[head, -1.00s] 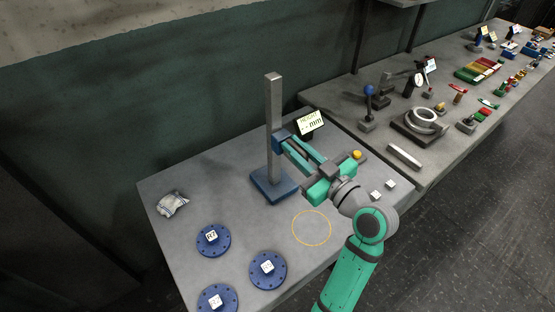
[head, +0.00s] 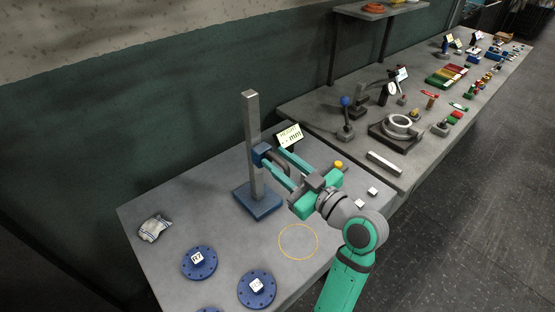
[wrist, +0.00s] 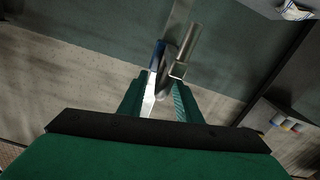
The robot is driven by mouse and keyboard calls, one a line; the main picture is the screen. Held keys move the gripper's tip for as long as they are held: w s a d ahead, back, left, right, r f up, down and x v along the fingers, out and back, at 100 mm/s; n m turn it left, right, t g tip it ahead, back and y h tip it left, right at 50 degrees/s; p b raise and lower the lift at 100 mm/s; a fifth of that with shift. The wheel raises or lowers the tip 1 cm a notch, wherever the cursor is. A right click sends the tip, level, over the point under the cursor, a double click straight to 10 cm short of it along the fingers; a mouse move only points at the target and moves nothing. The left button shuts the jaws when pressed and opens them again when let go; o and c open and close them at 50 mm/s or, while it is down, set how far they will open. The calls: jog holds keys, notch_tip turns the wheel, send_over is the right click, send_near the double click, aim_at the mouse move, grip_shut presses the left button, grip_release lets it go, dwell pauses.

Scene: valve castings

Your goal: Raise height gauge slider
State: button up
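The height gauge has an upright grey post (head: 250,130) on a blue base (head: 258,200). Its blue slider (head: 261,153) sits partway up the post. In the wrist view the post (wrist: 189,45) and a blue part of the slider (wrist: 157,57) show just past my fingertips. My gripper (head: 274,158) reaches in level with the slider from the right, its two teal fingers apart. The fingers (wrist: 164,82) also show apart in the wrist view. The tips are at or very near the slider; contact is not clear.
A height display (head: 289,136) stands just behind the gripper. Blue flanges (head: 199,263) and a crumpled cloth (head: 154,228) lie at the front left. The orange ring (head: 298,241) marks bare table.

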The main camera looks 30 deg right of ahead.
jog(key=s+d, duration=0.1)
jog(key=s, duration=0.9)
jog(key=shift+w+d, duration=0.1)
jog(key=shift+w, duration=0.05)
